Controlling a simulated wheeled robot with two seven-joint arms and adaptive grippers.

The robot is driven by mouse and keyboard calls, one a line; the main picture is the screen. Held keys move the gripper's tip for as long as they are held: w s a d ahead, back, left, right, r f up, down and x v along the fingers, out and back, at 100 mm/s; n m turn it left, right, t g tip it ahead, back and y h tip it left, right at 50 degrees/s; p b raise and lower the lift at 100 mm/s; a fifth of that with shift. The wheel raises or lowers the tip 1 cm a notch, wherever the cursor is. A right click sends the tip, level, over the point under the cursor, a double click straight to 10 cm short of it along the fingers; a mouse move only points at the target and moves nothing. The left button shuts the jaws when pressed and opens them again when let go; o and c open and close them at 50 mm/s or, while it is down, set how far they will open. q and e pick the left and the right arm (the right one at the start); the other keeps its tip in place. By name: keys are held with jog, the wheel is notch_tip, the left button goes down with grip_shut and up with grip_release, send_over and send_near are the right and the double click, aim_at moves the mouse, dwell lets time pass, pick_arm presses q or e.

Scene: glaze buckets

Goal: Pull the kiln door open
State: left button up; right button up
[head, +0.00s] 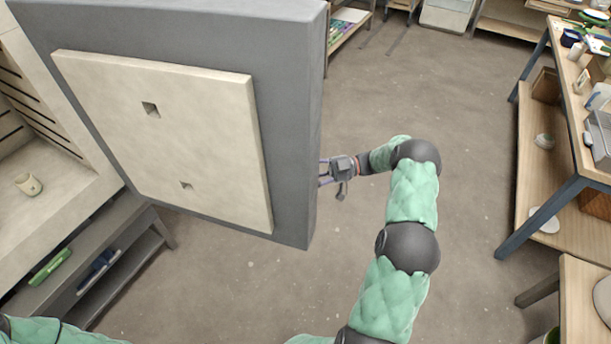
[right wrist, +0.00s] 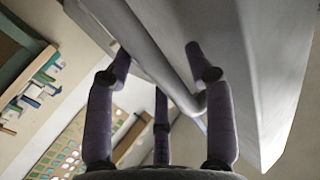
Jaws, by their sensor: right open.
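The kiln door (head: 285,120), a thick grey slab with a cream inner panel (head: 160,130), stands swung out from the kiln (head: 60,180) in the head view, its inner face showing. My right gripper (head: 324,172) is at the outer face beside the door's free edge. In the right wrist view the grey door (right wrist: 240,60) fills the right side, and a grey bar handle (right wrist: 165,65) runs between the spread fingers of my right gripper (right wrist: 158,58). The fingers are open around the bar. My left gripper is not in view.
A low shelf (head: 110,245) stands under the kiln at the left. A cup (head: 28,184) sits inside the kiln. A wooden shelf table (head: 560,90) with several items stands at the right. The floor (head: 450,150) between is clear.

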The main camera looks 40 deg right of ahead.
jog(key=v, duration=1.1)
jog(key=shift+d, duration=0.25)
